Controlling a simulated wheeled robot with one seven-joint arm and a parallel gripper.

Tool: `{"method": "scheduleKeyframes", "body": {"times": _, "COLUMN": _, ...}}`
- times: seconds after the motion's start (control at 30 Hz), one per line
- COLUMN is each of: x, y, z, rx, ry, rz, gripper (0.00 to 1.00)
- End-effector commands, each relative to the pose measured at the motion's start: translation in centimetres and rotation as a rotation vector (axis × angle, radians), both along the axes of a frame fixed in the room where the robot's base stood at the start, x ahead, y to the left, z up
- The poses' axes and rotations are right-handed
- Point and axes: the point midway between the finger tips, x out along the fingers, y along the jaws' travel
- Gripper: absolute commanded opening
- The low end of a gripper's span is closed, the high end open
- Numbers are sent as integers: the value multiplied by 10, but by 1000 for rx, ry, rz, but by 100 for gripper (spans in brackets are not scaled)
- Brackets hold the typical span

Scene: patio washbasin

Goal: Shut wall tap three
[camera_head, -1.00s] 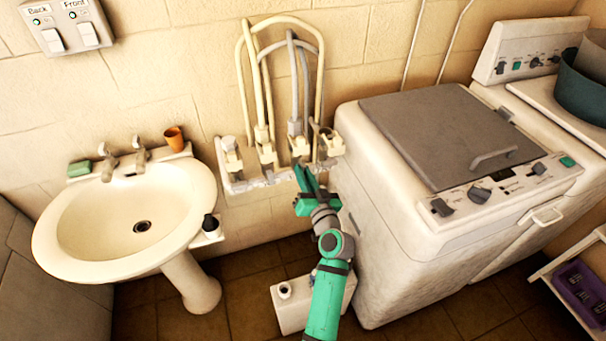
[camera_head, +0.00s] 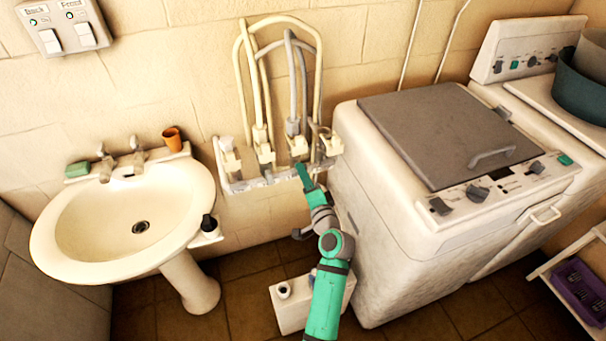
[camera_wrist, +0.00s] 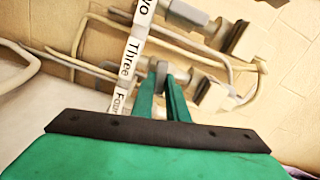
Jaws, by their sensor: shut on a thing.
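Several taps sit in a row on the wall manifold (camera_head: 248,184), with hoses looping above them. Wall tap three (camera_head: 298,146), third from the left, has a grey hose; its lower part is partly hidden by my gripper. In the wrist view, a label strip (camera_wrist: 128,58) reads "Three" beside the tap, with "Four" below and a cut-off "Two" above. My gripper (camera_head: 301,170) is just below tap three in the head view. In the wrist view my gripper (camera_wrist: 162,80) has its two green fingers shut on the tap's small grey handle (camera_wrist: 161,70). The handle's exact angle is hard to tell.
A white washbasin (camera_head: 190,215) stands left of the taps. A white washing machine (camera_head: 385,230) stands close on the right of my arm. A white container (camera_head: 292,312) is on the floor by my arm. Tap four (camera_head: 330,143) is close to the right.

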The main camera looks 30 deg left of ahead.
Motion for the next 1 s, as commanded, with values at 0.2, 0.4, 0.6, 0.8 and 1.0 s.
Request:
{"method": "scheduleKeyframes", "body": {"times": 0.2, "x": 0, "y": -1, "z": -2, "rx": 78, "ry": 111, "rz": -1, "gripper": 0}}
{"method": "scheduleKeyframes", "body": {"times": 0.4, "x": 0, "y": -1, "z": -2, "rx": 123, "ry": 172, "rz": -1, "gripper": 0}}
{"method": "scheduleKeyframes", "body": {"times": 0.6, "x": 0, "y": -1, "z": -3, "rx": 142, "ry": 198, "rz": -2, "gripper": 0}}
{"method": "scheduleKeyframes", "body": {"times": 0.8, "x": 0, "y": -1, "z": -3, "rx": 145, "ry": 202, "rz": -2, "gripper": 0}}
{"method": "scheduleKeyframes", "body": {"times": 1.0, "x": 0, "y": -1, "z": -3, "rx": 144, "ry": 202, "rz": -2, "gripper": 0}}
